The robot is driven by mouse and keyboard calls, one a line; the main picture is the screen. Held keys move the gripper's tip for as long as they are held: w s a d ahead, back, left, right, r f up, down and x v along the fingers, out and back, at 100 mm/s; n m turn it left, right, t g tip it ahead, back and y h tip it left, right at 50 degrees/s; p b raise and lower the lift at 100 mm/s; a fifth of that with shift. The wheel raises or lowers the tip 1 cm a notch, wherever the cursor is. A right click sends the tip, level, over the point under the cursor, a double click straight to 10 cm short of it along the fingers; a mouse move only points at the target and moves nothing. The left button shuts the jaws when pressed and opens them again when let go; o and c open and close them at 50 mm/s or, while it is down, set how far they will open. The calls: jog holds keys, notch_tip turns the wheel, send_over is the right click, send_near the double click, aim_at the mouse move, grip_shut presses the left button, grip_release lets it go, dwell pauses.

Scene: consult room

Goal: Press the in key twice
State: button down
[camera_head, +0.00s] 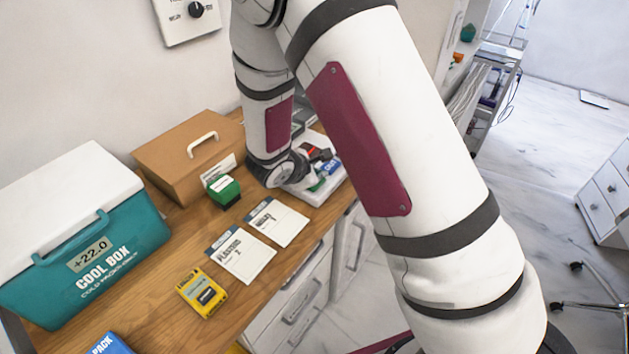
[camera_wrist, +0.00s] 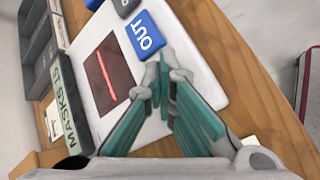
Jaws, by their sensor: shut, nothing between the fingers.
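A white key device (camera_wrist: 85,80) lies on the wooden counter; its white edge also shows in the head view (camera_head: 334,188). In the wrist view a blue key marked OUT (camera_wrist: 146,36) sits near its upper edge, beside a dark display (camera_wrist: 108,75) with a red line. Another dark key is cut off at the top of that view. No key marked IN is readable; it may be hidden by my fingers or out of frame. My gripper (camera_wrist: 166,72) is shut and empty, its tips over the device just below the OUT key. In the head view my arm partly hides the device.
A masks box (camera_wrist: 70,125) stands beside the device. Along the counter are a green-topped block (camera_head: 224,190), a plasters packet (camera_head: 241,254), another white packet (camera_head: 275,221), a yellow box (camera_head: 202,292), a brown case (camera_head: 185,150) and a teal cool box (camera_head: 100,255).

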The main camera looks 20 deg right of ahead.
jog(key=shift+r, duration=0.6)
jog(key=shift+r+p, duration=1.25)
jog(key=shift+r, duration=1.25)
